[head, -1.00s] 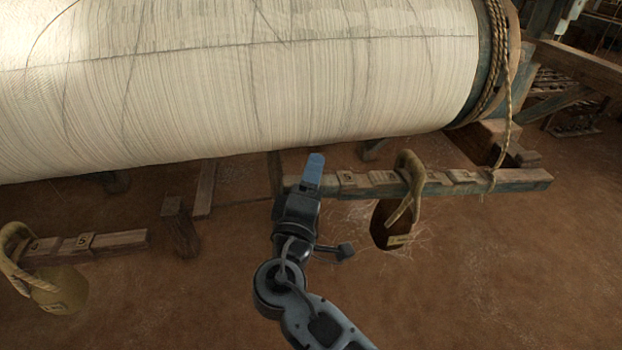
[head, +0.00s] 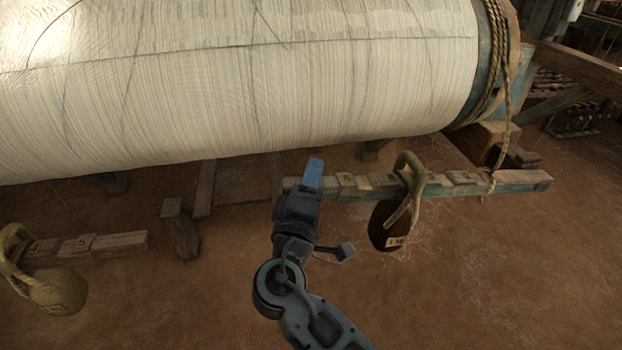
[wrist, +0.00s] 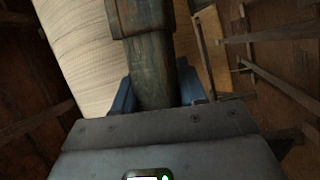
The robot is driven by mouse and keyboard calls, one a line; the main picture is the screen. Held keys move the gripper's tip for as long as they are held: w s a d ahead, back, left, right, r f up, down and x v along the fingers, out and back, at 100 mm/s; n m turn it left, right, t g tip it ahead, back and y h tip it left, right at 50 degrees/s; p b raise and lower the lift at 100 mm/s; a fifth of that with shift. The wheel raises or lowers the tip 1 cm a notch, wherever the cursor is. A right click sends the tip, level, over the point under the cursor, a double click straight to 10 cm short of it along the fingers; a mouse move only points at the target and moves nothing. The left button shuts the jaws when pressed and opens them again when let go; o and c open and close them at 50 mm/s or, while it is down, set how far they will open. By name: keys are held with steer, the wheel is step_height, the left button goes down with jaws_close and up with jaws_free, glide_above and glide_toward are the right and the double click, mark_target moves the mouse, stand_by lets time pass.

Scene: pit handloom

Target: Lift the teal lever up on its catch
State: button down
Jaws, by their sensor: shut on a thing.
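The teal lever (head: 522,183) is a long notched wooden bar with worn teal paint, lying roughly level below the big roll in the head view. My gripper (head: 312,174) is at its left end, with blue fingers. In the wrist view the fingers (wrist: 155,92) stand on both sides of the lever (wrist: 153,62), shut on it. A dark weight (head: 390,228) hangs from the lever by a thick loop, right of my gripper. A rope is tied near the lever's right end. I cannot make out the catch.
The large cream warp roll (head: 240,80) fills the space above the lever. A second notched bar (head: 115,243) with its own weight (head: 58,292) is at the far left, beside a short wooden post (head: 180,230). The brown floor (head: 480,290) at right is open.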

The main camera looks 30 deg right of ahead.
steer(key=shift+a+f+b, duration=0.1)
steer(key=shift+f+b, duration=0.65)
steer(key=shift+f, duration=0.05)
steer(key=c, duration=0.7)
jaws_free()
steer(key=shift+c, duration=0.2)
steer(key=r+v, duration=0.1)
steer(key=v, duration=0.6)
steer(key=shift+s+a+f+p, duration=0.25)
steer(key=shift+f+p, duration=0.2)
steer(key=shift+f, duration=0.05)
